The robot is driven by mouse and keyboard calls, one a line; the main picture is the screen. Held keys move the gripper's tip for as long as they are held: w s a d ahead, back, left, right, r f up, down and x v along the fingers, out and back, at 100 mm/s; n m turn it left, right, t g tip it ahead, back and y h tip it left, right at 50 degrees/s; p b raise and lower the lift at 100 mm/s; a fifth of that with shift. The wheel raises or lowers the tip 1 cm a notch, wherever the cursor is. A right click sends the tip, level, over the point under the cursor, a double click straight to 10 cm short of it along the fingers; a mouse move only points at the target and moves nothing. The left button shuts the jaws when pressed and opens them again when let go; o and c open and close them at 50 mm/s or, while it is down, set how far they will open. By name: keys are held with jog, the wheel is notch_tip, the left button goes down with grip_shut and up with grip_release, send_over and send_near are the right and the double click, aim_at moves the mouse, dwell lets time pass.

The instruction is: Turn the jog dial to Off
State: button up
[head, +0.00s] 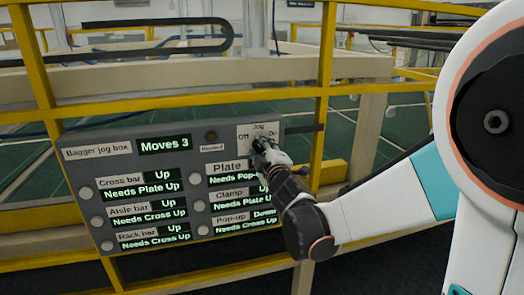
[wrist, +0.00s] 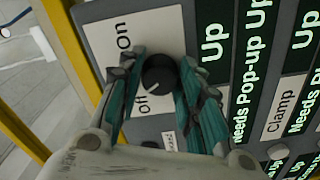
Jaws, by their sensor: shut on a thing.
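The jog dial (wrist: 160,75) is a round black knob on a white plate (head: 244,145) at the top right of the grey jog box. The plate is printed Jog, Off and On. My gripper (head: 263,146) reaches it from the lower right and largely hides the dial in the head view. In the wrist view my gripper (wrist: 158,84) has one teal finger on each side of the knob and is shut on it. A small pale mark on the knob seems to lie toward the Off label (wrist: 142,103), but I cannot tell its exact setting.
The bagger jog box (head: 75,180) has round buttons (head: 97,221) and green-lit displays; the top one (head: 165,145) reads Moves 3. A dark indicator (head: 211,136) sits left of the dial plate. Yellow rails (head: 325,70) stand around and behind the box.

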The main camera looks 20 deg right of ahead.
jog(key=shift+n, duration=0.5)
jog(key=o, duration=1.1)
jog(key=s, duration=1.2)
jog(key=shift+s, duration=0.1)
